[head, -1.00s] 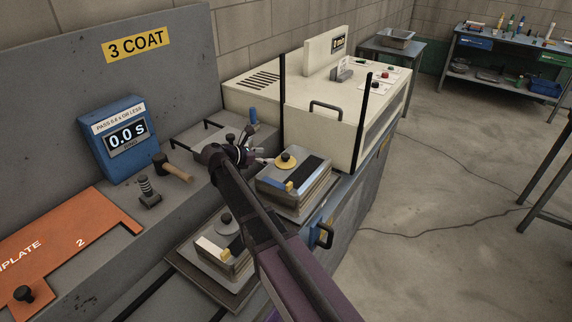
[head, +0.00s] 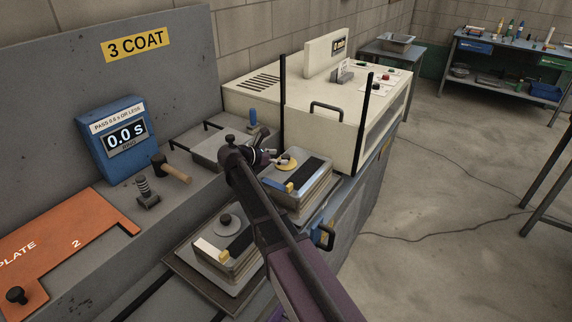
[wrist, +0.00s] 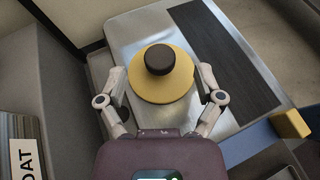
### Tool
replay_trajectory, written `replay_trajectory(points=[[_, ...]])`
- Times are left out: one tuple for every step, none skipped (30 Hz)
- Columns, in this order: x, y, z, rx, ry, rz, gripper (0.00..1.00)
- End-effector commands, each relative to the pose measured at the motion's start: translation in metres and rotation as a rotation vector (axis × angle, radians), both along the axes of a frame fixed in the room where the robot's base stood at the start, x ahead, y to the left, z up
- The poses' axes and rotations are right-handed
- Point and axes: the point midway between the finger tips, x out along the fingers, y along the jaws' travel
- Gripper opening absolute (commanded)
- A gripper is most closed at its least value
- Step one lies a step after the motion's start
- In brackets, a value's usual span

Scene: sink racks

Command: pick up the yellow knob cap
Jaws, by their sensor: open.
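The yellow knob cap (wrist: 150,88) is a flat yellow disc with a dark round knob (wrist: 160,59) on top. It lies on the silver top plate (wrist: 129,28) of a block-like fixture, beside a dark strip. In the head view the cap (head: 290,166) shows partly, with my gripper (head: 276,160) at its left edge. In the wrist view my gripper (wrist: 160,78) is open, with one finger on each side of the disc. I cannot tell whether the fingers touch it.
A similar fixture with a grey knob (head: 225,221) stands nearer. A cream machine (head: 335,105) with a black handle stands behind. A yellow block (wrist: 291,124) sits at the plate's right corner. A wooden-handled hammer (head: 176,173) and a blue timer (head: 112,135) are on the left.

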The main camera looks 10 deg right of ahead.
Motion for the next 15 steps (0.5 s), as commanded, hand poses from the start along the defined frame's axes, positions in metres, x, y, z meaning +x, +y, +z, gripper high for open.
replay_trajectory(points=[[0.003, -0.006, -0.006, 0.000, 0.000, -0.002, 0.85], [0.004, -0.009, -0.007, 0.000, 0.000, -0.002, 0.85], [0.006, -0.013, -0.009, 0.000, -0.001, -0.001, 0.85], [0.007, -0.016, -0.010, 0.000, -0.001, -0.001, 0.85], [0.008, -0.019, -0.011, 0.000, -0.001, -0.001, 0.85], [0.009, -0.021, -0.012, 0.000, -0.001, -0.001, 0.85], [0.010, -0.023, -0.013, 0.000, 0.000, -0.001, 0.85], [0.011, -0.025, -0.013, 0.000, 0.000, -0.001, 0.85], [0.011, -0.027, -0.014, 0.000, 0.000, -0.001, 0.85], [0.012, -0.028, -0.014, 0.000, 0.000, -0.001, 0.85], [0.012, -0.028, -0.014, 0.000, 0.000, 0.000, 0.85], [0.012, -0.029, -0.014, 0.000, 0.000, 0.000, 0.85], [0.012, -0.029, -0.013, 0.000, 0.000, 0.000, 0.85], [0.012, -0.029, -0.013, 0.000, 0.000, 0.000, 0.85], [0.012, -0.029, -0.013, 0.000, 0.000, 0.000, 0.85]])
